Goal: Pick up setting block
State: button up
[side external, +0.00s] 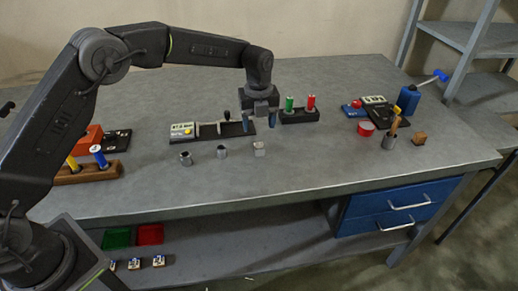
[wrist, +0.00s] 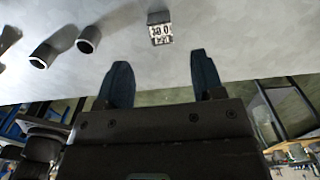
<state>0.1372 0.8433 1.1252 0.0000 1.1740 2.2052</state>
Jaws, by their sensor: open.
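The setting block appears to be the small light-grey block (side external: 259,149) standing on the bench near the middle front. In the wrist view the block (wrist: 160,34) shows dark markings on its near face and lies beyond the fingertips, between their lines. My gripper (side external: 260,122) hangs above the bench, a little above and behind the block in the side view. Its two dark blue fingers (wrist: 160,72) are apart with nothing between them, and they do not touch the block.
Two grey metal cylinders (side external: 186,158) (side external: 222,151) stand left of the block. A black fixture (side external: 225,130) and a rack with green and red tubes (side external: 300,115) stand behind it. The bench (side external: 330,165) is bare to the block's right. A wooden cube (side external: 420,138) sits farther right.

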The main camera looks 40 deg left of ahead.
aim_at(259, 145)
notch_tip(259, 145, down, 9)
jog(key=shift+s+d+r, duration=0.1)
jog(key=shift+d+r, duration=0.05)
jog(key=shift+r, duration=0.05)
dwell(0.3)
jog(key=shift+c, duration=0.2)
jog(key=c, duration=1.1)
